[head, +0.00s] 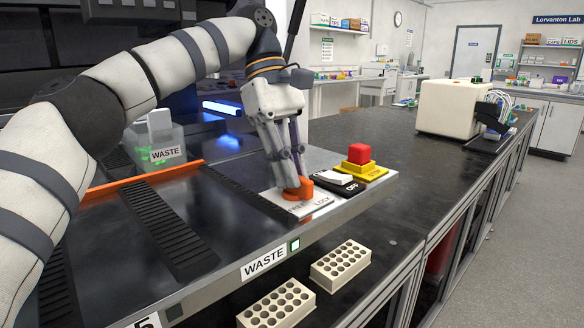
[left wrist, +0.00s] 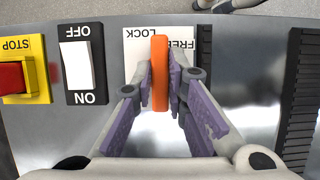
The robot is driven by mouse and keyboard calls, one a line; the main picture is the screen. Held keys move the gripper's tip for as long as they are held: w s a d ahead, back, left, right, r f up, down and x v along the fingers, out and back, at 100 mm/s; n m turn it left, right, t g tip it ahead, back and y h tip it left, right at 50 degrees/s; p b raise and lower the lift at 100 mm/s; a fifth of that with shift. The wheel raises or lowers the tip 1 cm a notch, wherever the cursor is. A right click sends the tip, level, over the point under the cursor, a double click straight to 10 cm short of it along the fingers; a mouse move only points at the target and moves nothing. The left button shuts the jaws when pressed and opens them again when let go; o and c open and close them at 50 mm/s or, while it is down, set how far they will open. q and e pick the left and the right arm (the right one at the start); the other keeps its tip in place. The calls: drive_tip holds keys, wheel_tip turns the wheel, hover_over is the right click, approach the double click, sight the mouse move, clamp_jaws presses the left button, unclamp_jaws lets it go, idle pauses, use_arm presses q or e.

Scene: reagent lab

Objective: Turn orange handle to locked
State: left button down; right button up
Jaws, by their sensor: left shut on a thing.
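The orange handle (head: 299,188) sits on a white plate (head: 318,206) marked FREE and LOCK, near the front edge of the metal deck. My left gripper (head: 291,172) reaches down from above and is shut on the handle. In the left wrist view the handle (left wrist: 160,72) stands upright in the picture between the two purple-grey fingers of the left gripper (left wrist: 161,88). There it lies between the word LOCK on its left and FREE on its right, covering part of the plate (left wrist: 135,60). The handle's base is hidden. My right gripper is not in view.
An ON/OFF switch (head: 335,179) and a red stop button on a yellow base (head: 359,157) stand close beside the plate. A black ribbed strip (left wrist: 204,70) lies on its other side. Pale tube racks (head: 341,267) sit below the deck edge. The dark bench behind has free room.

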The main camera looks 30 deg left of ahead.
use_arm(q)
drive_tip(key=c, duration=1.6)
unclamp_jaws()
